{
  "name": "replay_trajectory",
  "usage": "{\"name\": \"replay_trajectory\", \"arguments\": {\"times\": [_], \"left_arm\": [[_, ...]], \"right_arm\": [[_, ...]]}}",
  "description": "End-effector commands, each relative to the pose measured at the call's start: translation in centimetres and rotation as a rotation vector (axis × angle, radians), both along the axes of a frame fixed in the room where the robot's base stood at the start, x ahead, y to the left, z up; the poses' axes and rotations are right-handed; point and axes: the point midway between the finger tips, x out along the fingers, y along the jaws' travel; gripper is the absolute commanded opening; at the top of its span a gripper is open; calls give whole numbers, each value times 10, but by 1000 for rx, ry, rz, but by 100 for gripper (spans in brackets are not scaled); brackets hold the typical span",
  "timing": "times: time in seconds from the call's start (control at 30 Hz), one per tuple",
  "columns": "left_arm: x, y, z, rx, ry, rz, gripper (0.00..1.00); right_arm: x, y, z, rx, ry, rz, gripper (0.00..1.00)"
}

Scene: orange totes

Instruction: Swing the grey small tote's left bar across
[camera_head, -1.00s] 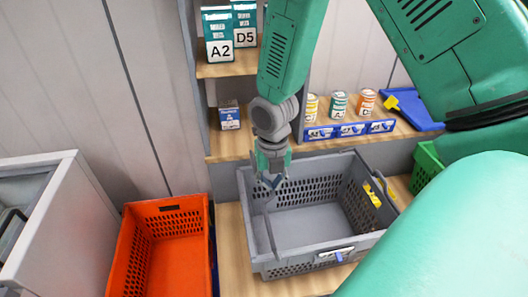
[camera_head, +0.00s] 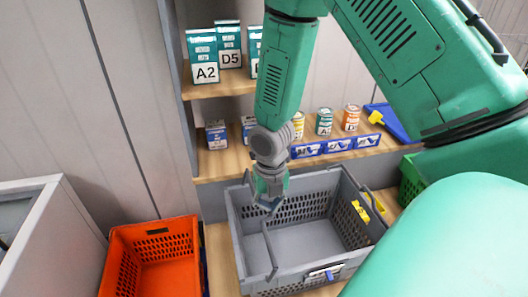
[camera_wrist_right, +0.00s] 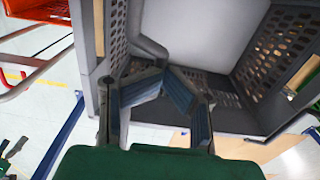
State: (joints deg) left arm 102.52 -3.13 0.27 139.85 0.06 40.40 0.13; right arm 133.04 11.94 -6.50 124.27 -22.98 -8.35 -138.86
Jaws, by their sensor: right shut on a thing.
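The grey small tote (camera_head: 300,277) stands on the wooden surface at the centre right, open at the top and empty inside. Its left bar (camera_head: 270,252) runs front to back over the opening, a little in from the left wall. My right gripper (camera_head: 268,207) is over the rear left part of the tote, shut on the bar. In the right wrist view, the bent fingers (camera_wrist_right: 165,82) meet by the grey bar (camera_wrist_right: 148,46); the exact contact is partly hidden. My left gripper is not in view.
An orange tote (camera_head: 153,232) stands to the left and a green bin (camera_head: 410,182) to the right. Behind is a shelf (camera_head: 222,163) with boxes and several cans (camera_head: 324,122). My right arm covers the right side.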

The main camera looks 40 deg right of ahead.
Motion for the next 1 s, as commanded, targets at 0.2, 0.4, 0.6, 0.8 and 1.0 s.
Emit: {"name": "replay_trajectory", "arguments": {"times": [0.2,0.4,0.6,0.8,1.0], "left_arm": [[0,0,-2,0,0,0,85],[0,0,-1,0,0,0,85],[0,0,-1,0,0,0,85],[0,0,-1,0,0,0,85],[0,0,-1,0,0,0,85]], "right_arm": [[-3,-5,-5,0,-1,0,0],[-4,-5,-5,0,-2,0,0],[-5,-8,-12,0,-4,1,0],[-5,-8,-12,1,-4,1,13],[-5,-9,-12,0,-4,1,48]]}}
